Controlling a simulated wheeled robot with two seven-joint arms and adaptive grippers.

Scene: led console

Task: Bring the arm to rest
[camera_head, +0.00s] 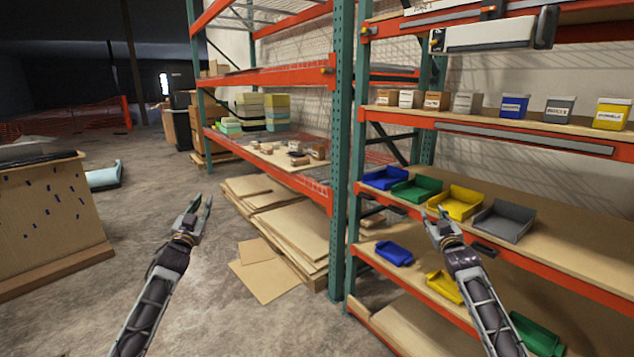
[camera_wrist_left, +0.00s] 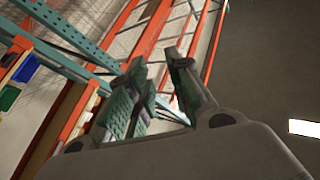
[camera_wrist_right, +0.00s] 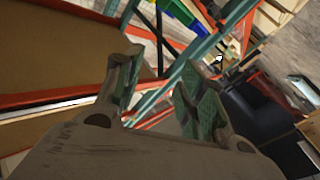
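My left gripper (camera_head: 198,216) is raised over the open floor at the left of the shelves in the head view. Its two fingers stand apart with nothing between them, as the left wrist view (camera_wrist_left: 163,95) also shows. My right gripper (camera_head: 437,222) is in front of the right shelf unit, near the shelf with the coloured bins. Its fingers stand apart and empty in the right wrist view (camera_wrist_right: 158,95). Neither gripper appears to hold anything.
The orange and green shelf rack (camera_head: 345,150) fills the right side. Blue, green, yellow (camera_head: 455,203) and grey bins (camera_head: 503,220) sit on its middle shelf. Flat cardboard (camera_head: 268,280) lies on the floor. A wooden crate (camera_head: 50,220) stands at left.

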